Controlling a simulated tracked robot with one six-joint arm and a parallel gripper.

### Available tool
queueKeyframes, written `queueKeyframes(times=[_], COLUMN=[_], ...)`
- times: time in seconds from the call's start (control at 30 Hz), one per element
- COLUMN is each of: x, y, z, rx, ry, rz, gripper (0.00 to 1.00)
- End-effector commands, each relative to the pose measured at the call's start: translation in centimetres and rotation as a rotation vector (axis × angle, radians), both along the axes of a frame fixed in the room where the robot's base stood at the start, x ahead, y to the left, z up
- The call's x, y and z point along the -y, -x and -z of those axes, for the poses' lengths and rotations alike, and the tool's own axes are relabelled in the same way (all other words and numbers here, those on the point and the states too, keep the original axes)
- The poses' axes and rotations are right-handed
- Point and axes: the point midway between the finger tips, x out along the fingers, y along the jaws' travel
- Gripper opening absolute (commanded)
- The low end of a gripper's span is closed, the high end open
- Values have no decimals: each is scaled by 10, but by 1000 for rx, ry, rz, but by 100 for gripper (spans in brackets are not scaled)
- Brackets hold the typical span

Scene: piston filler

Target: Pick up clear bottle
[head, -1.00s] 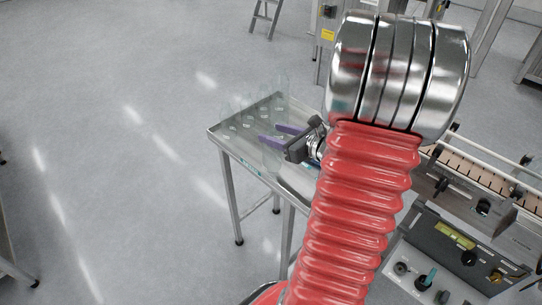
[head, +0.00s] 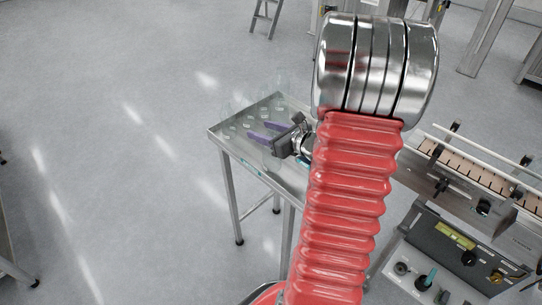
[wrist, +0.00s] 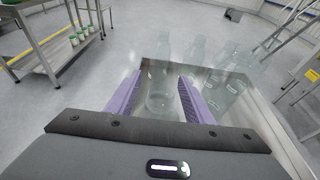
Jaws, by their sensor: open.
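Several clear bottles stand on a steel table; they are faint and see-through. In the wrist view the nearest clear bottle (wrist: 160,92) stands upright between the two purple fingers of my gripper (wrist: 158,92). The fingers are open on either side of it, and I cannot tell whether either touches it. More clear bottles (wrist: 197,50) stand behind it and to the right. In the head view my gripper (head: 262,132) reaches left over the table top among the bottles, whose outlines are hard to make out there.
The steel table (head: 222,138) has a raised rim and open floor to its left. A conveyor (head: 470,172) and a control box (head: 455,250) stand to the right. A shelf rack (wrist: 45,50) with several small jars is at upper left in the wrist view.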

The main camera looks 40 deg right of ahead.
Motion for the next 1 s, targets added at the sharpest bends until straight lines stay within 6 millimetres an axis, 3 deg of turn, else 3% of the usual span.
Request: queueKeyframes(times=[0.7,1.0], x=[0,0], y=[0,1], z=[1,1], rx=[-1,-3], ry=[-1,-2], rz=[1,2], gripper=[0,0])
